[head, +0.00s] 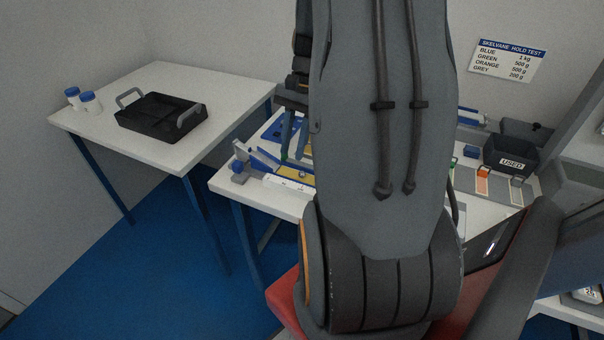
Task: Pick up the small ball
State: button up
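I cannot make out a small ball in the head view. My arm fills the middle of the picture and hides much of the work table (258,198). My gripper (294,150) shows just left of the arm, pointing down over the left part of that table. Its fingers are partly hidden and small, and I cannot tell how far apart they are or whether anything is between them. Below and beside it is a blue and grey device (240,172) with a white label strip (288,184) and a yellow patch.
A side table (150,88) at the left bears a black tray (158,112) with grey handles and two white jars (90,103) with blue lids. At the right are a black bin (510,152) marked USED and coloured blocks (484,171) on a strip. A sign (507,60) hangs behind.

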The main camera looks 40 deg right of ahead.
aim_at(305, 172)
jog(key=d+m, duration=0.2)
jog(key=d, duration=0.1)
jog(key=s+d+f+m+y, duration=0.1)
jog(key=d, duration=0.1)
jog(key=shift+s+d+t, duration=0.1)
jog(key=shift+d+t, duration=0.05)
jog(key=shift+t, duration=0.15)
jog(key=shift+f, duration=0.25)
jog(key=shift+p+x, duration=1.35)
jog(key=shift+x, duration=2.3)
jog(key=shift+d, duration=0.15)
grip_shut()
